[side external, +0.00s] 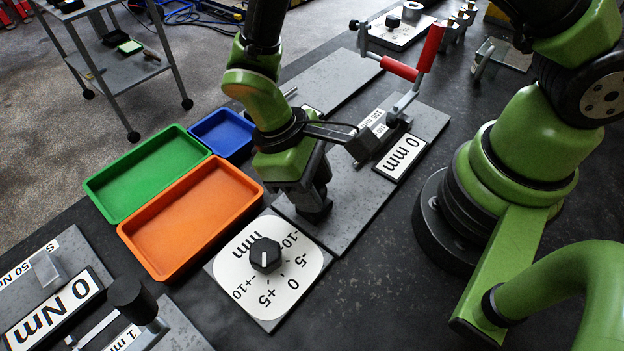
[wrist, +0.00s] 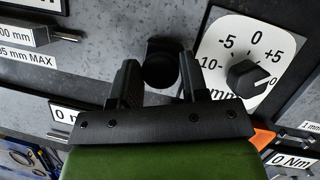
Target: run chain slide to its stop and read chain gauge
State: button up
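My gripper (side external: 314,210) points down over the grey plate (side external: 345,228), close to its dial end. In the wrist view its two dark fingers (wrist: 160,68) stand apart, one each side of a dark round knob (wrist: 160,72); contact cannot be told. A "0 mm" readout (side external: 402,157) lies on the plate to the right of my gripper. Which part is the chain slide cannot be told.
A mm dial (side external: 240,286) with a black knob (side external: 265,255) adjoins the plate. Orange (side external: 188,268), green (side external: 110,205) and blue (side external: 240,145) trays lie left. A red-gripped crank (side external: 431,47) rises behind. A "0 Nm" readout (side external: 52,312) sits lower left.

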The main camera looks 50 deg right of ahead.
grip_shut()
jog(key=shift+d, duration=2.75)
jog(key=shift+o, duration=2.3)
grip_release()
jog(key=shift+r, duration=0.1)
jog(key=v, duration=0.9)
jog(key=shift+r, duration=0.35)
jog(key=shift+w, duration=0.15)
